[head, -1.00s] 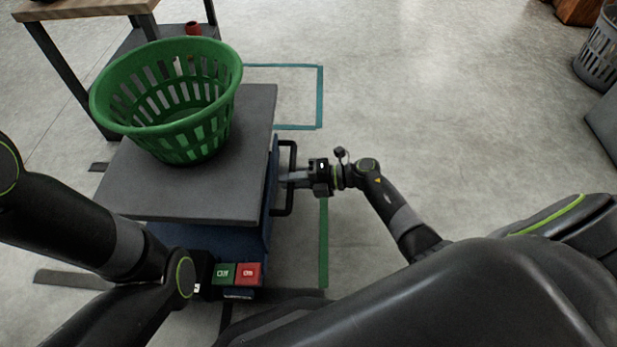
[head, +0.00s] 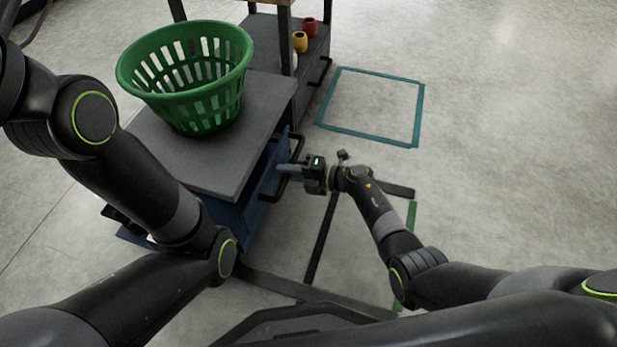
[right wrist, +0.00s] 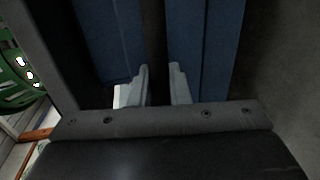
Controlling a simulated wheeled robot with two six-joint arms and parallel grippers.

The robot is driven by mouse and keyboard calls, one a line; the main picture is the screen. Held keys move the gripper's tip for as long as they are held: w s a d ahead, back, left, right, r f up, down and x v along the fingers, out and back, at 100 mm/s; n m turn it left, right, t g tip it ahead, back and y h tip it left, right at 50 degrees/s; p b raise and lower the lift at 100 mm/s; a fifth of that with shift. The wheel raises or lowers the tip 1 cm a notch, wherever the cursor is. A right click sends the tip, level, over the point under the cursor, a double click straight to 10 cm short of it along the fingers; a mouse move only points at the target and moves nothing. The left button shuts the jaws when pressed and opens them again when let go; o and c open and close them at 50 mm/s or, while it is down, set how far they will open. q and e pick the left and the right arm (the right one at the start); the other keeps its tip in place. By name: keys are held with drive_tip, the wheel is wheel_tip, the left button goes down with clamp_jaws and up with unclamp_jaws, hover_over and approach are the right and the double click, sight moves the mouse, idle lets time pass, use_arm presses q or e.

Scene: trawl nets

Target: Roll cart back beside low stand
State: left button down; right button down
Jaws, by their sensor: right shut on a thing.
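The cart (head: 222,150) is a blue body with a flat dark grey top, standing at the left of the head view, turned at an angle. A green slatted basket (head: 190,85) sits upright on its top. My right gripper (head: 290,169) is shut on the black handle (head: 284,185) on the cart's right side. In the right wrist view its two grey fingers (right wrist: 159,88) show against blue panels of the cart (right wrist: 205,50). My left arm crosses in front of the cart; its gripper is not visible. I cannot tell for certain which piece is the low stand.
Behind the cart stands a dark shelf unit (head: 315,52) with a red pot (head: 309,27) and a yellow pot (head: 300,42). A teal tape square (head: 418,115) lies empty on the floor to its right. Dark tape (head: 322,235) lies near my base. Open floor extends right.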

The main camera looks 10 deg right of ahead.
drive_tip(key=x, duration=0.2)
drive_tip(key=r+b+x, duration=0.1)
drive_tip(key=x, duration=0.2)
drive_tip(key=b+x, duration=0.1)
drive_tip(key=x, duration=0.1)
drive_tip(key=shift+w+a+r, duration=0.15)
drive_tip(key=shift+a, duration=0.25)
drive_tip(key=shift+w+a, duration=0.25)
drive_tip(key=shift+a, duration=0.2)
drive_tip(key=shift+r, duration=0.15)
drive_tip(key=shift+w+a, duration=0.1)
drive_tip(key=c, duration=1.7)
unclamp_jaws()
drive_tip(key=shift+o, duration=1.3)
drive_tip(key=shift+a, duration=0.15)
